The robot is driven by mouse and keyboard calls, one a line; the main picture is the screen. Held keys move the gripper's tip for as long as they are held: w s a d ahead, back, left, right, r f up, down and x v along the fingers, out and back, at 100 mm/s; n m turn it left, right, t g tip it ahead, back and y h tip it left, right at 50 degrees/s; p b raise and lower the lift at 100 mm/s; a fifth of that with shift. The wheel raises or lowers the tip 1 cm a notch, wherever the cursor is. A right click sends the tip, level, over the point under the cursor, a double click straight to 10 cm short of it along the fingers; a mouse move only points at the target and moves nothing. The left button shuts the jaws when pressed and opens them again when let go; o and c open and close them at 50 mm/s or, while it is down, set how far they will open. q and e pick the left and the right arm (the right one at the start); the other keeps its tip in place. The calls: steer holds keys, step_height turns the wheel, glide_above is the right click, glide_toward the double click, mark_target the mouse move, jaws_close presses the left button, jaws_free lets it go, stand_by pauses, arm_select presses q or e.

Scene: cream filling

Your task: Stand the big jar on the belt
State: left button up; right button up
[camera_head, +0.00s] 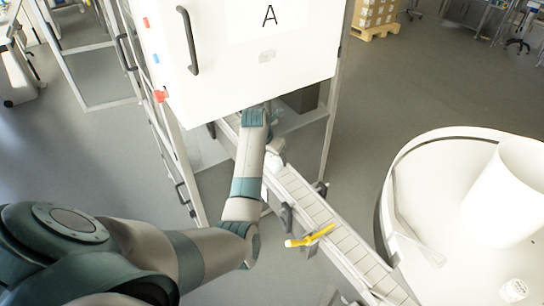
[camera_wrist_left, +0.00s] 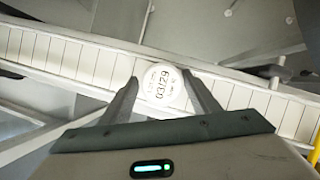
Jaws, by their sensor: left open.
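A jar with a round white lid marked 03/29 (camera_wrist_left: 160,86) shows in the left wrist view, seen from above and apparently upright over the belt (camera_wrist_left: 85,58). My left gripper (camera_wrist_left: 160,78) is open, with one finger on each side of the lid. I cannot tell whether the fingers touch the jar, and its base is hidden. In the head view my left arm reaches over the far end of the pale slatted belt (camera_head: 319,212). The jar and fingertips are not clear there. My right gripper is not in view.
A white cabinet marked A (camera_head: 250,60) hangs above the belt's far end, close to my left arm.

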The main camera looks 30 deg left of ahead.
arm_select(q)
steer(key=shift+s+d+f, duration=0.35)
steer(key=shift+d+f, duration=0.15)
steer(key=shift+f, duration=0.2)
steer(key=shift+w+r, duration=0.15)
steer(key=shift+r, duration=0.45)
steer(key=b+v, duration=0.3)
steer(key=v, duration=0.9)
steer(key=shift+w+a+r, duration=0.25)
steer(key=shift+r, duration=0.1)
steer(key=shift+f, duration=0.1)
